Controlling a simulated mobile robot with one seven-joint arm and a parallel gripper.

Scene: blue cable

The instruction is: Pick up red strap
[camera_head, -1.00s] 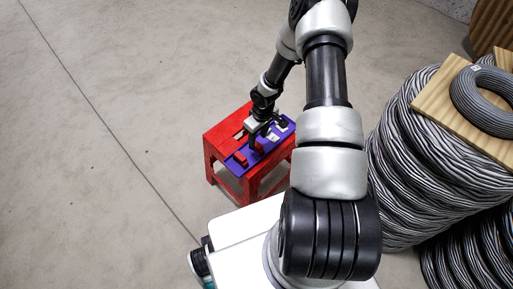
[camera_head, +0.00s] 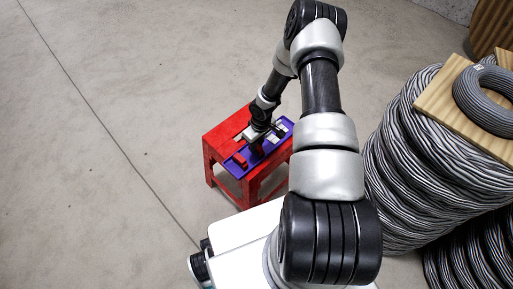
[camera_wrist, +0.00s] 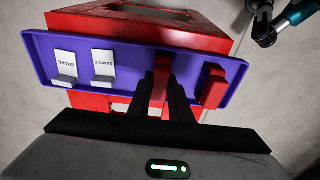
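In the wrist view a dark red strap (camera_wrist: 161,77) stands on the purple tray (camera_wrist: 112,86), right of the middle. My gripper (camera_wrist: 161,90) is down at this strap, with its black fingers close along both sides. I cannot tell whether the fingers press on it. A second, brighter red piece (camera_wrist: 214,89) is on the tray to the right, apart from the fingers. In the head view my gripper (camera_head: 257,149) is low over the tray (camera_head: 237,170), and the fingertips are hard to make out.
The tray lies on a red stool (camera_head: 217,143). White cards marked SPARE (camera_wrist: 65,65) and SAMPLE (camera_wrist: 103,62) stand in grey holders on the tray's left. Large cable coils (camera_head: 412,165) stand at the right in the head view. The floor left of the stool is clear.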

